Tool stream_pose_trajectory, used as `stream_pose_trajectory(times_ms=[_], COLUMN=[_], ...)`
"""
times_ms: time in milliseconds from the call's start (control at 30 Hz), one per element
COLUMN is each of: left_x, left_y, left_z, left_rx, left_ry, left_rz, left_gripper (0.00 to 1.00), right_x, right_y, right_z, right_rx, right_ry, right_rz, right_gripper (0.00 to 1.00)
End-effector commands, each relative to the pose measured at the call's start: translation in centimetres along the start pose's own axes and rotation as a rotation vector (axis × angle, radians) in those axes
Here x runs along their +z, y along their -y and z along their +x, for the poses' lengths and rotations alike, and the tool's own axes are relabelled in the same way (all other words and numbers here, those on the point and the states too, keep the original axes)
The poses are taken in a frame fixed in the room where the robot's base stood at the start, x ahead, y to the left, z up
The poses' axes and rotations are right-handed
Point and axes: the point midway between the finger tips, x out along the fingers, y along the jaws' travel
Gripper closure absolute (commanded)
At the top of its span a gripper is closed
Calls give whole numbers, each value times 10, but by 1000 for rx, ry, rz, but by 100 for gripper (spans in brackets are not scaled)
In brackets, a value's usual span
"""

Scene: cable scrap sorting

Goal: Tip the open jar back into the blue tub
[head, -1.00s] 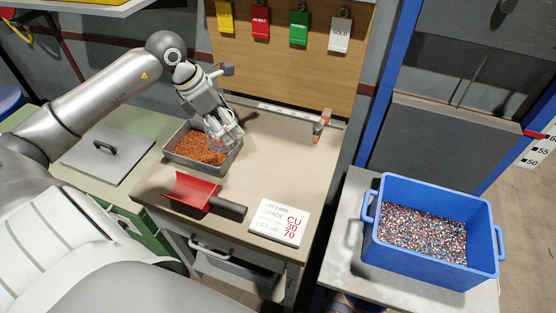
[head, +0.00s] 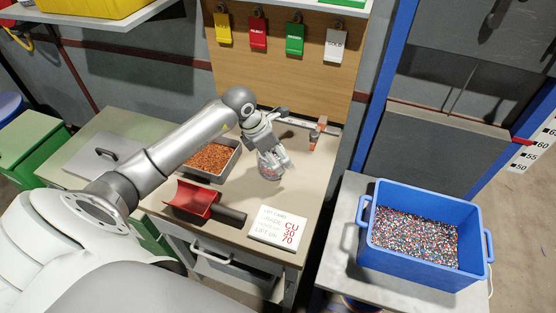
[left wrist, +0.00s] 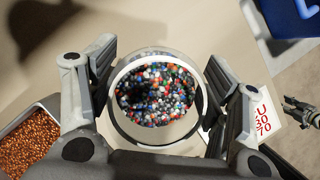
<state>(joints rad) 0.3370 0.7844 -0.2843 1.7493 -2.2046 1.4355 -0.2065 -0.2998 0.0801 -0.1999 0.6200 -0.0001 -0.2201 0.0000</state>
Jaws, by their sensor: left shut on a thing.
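My left gripper (head: 272,163) is shut on an open clear jar (head: 267,172) just above or on the bench; contact with the bench cannot be told. In the left wrist view the jar's round rim (left wrist: 117,124) sits between the two fingers, mouth open towards the camera, with mixed coloured granules (left wrist: 155,95) inside. The blue tub (head: 408,262) stands on a side table at the right, with similar granules in it. The jar is well left of the tub. A dark gripper (left wrist: 298,106), seemingly my right one, shows small at the left wrist view's right edge.
A grey tray of copper granules (head: 237,160) is left of the jar. A red scoop (head: 190,199) and a lot card (head: 278,225) lie in front. A gap separates the bench from the side table (head: 345,240).

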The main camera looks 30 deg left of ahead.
Motion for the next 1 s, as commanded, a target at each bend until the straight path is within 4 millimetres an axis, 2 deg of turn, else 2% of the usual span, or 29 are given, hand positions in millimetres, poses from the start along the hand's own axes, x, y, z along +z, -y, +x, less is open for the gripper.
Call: stream_pose_trajectory(times_ms=[67, 233, 600, 633, 700, 800, 1000], left_x=[4, -7, -10, -10, -10, -10, -10], left_y=[5, 3, 2, 2, 3, 3, 3], left_z=[10, 30, 37, 36, 35, 35, 35], left_rx=[-5, -4, -1, -1, -2, -2, -2], left_ry=[0, -1, 0, 0, -1, -1, -1], left_rz=[-1, -2, 1, 1, 0, 0, 0], left_gripper=[56, 56, 56, 26, 17, 7, 7], right_x=[0, -1, -1, -1, -1, -1, -1], right_y=[0, 0, 0, 0, 0, 0, 0], right_z=[-3, -13, -7, -8, -8, -8, -8], right_rx=[0, 0, 0, 0, 0, 0, 0], right_ry=[0, 0, 0, 0, 0, 0, 0], right_rz=[0, 0, 0, 0, 0, 0, 0], right_gripper=[60, 60, 60, 60, 60, 60, 60])
